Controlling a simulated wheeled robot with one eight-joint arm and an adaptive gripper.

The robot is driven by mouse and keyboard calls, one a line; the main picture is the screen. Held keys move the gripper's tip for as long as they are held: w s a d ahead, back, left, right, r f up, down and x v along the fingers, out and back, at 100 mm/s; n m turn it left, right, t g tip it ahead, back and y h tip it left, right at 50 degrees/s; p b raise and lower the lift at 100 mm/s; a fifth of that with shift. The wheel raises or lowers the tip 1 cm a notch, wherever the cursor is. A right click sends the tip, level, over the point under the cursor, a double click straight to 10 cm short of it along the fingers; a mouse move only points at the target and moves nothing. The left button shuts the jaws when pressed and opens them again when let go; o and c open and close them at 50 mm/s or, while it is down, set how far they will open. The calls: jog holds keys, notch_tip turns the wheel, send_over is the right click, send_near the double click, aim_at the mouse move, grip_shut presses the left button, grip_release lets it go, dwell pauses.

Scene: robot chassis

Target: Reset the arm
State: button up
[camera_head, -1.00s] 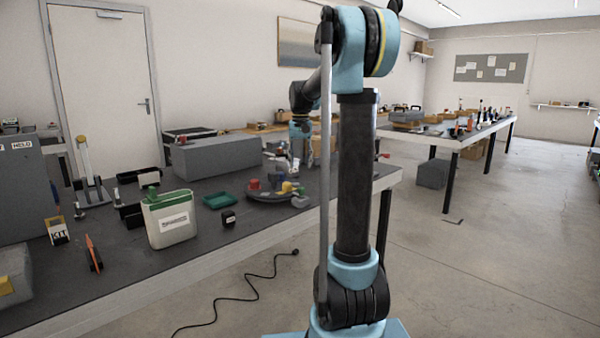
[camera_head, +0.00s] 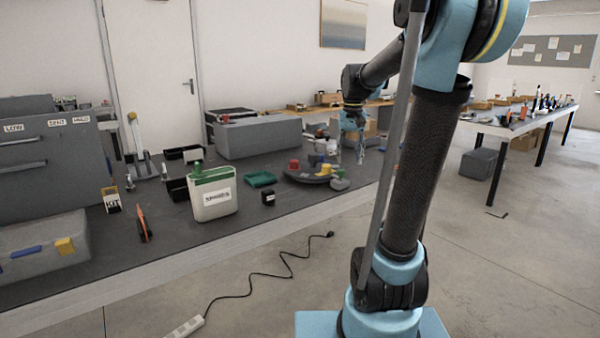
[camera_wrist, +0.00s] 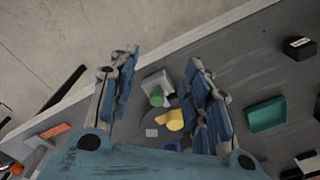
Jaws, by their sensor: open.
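My gripper (camera_head: 361,150) hangs over the right end of the dark workbench (camera_head: 290,207), fingers pointing down. In the wrist view my gripper (camera_wrist: 162,95) has its two blue-padded fingers wide apart with nothing held between them. Below and beyond the fingers lies a round dark tray (camera_head: 312,178) with several small coloured pieces.
A white SPARES canister (camera_head: 213,196), green tray (camera_head: 260,179) and small black box (camera_head: 268,198) stand left of the round tray. A grey block (camera_head: 256,136) is behind. A cable (camera_head: 275,275) lies on the floor. Another table (camera_head: 522,127) stands at right.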

jog(key=s+f, duration=0.9)
jog(key=s, duration=0.4)
jog(key=s+d+f+n+t, duration=0.1)
jog(key=s+f, duration=0.9)
jog(key=s, duration=0.3)
jog(key=shift+d+t, duration=0.2)
jog(key=shift+t, duration=0.1)
jog(key=shift+f, duration=0.1)
jog(key=shift+w+f, duration=0.2)
jog(key=shift+w, duration=0.2)
